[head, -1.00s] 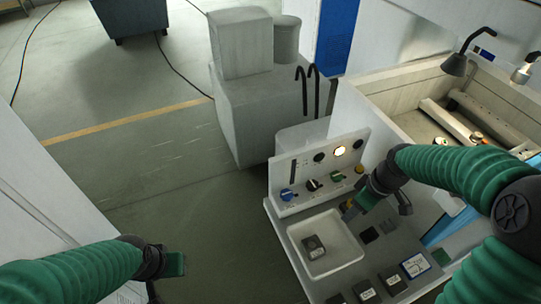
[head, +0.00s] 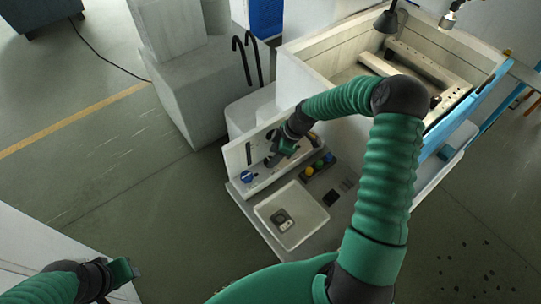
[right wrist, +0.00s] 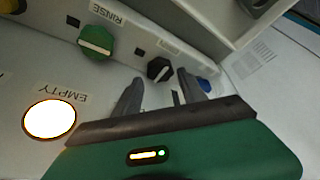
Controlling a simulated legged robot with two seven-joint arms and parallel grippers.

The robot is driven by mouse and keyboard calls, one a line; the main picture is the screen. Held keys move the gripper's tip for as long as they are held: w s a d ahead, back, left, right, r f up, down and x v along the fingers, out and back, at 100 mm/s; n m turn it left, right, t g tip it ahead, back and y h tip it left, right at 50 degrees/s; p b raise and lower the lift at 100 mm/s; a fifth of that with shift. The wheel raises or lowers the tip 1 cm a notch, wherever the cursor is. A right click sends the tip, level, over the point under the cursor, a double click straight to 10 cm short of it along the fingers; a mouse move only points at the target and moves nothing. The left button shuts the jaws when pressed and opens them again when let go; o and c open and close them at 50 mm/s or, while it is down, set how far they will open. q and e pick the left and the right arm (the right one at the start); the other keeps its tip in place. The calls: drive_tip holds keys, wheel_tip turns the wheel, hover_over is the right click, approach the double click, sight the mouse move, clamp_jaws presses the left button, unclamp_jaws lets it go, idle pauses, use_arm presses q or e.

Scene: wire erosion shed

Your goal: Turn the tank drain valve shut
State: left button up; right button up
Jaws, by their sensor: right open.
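The control panel (head: 238,160) stands at the back of the bench, left of the tank (head: 310,58). No drain label is readable. My right gripper (head: 271,161) is at the panel, open, its fingertips (right wrist: 164,82) on either side of the black knob; contact cannot be told. The blue knob (head: 247,176) is left of it. My left gripper (head: 128,270) is low at left, away from the bench.
A white tray (head: 262,212) holding a small dark block (head: 281,216) sits in front of the panel. A box with coloured buttons (head: 318,168) is right of it. Two black hooked rods (head: 246,60) rise behind the panel. Open floor (head: 110,160) lies left.

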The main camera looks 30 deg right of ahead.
drive_tip(key=shift+w+f, duration=0.2)
drive_tip(key=shift+f, duration=0.55)
drive_tip(key=shift+s+d+f, duration=0.1)
drive_tip(key=shift+d+f, duration=0.1)
drive_tip(key=shift+f, duration=0.3)
drive_tip(key=shift+a, duration=0.25)
drive_tip(key=shift+a+r, duration=0.1)
drive_tip(key=shift+a, duration=0.2)
drive_tip(key=c, duration=0.8)
clamp_jaws()
drive_tip(key=shift+d, duration=0.2)
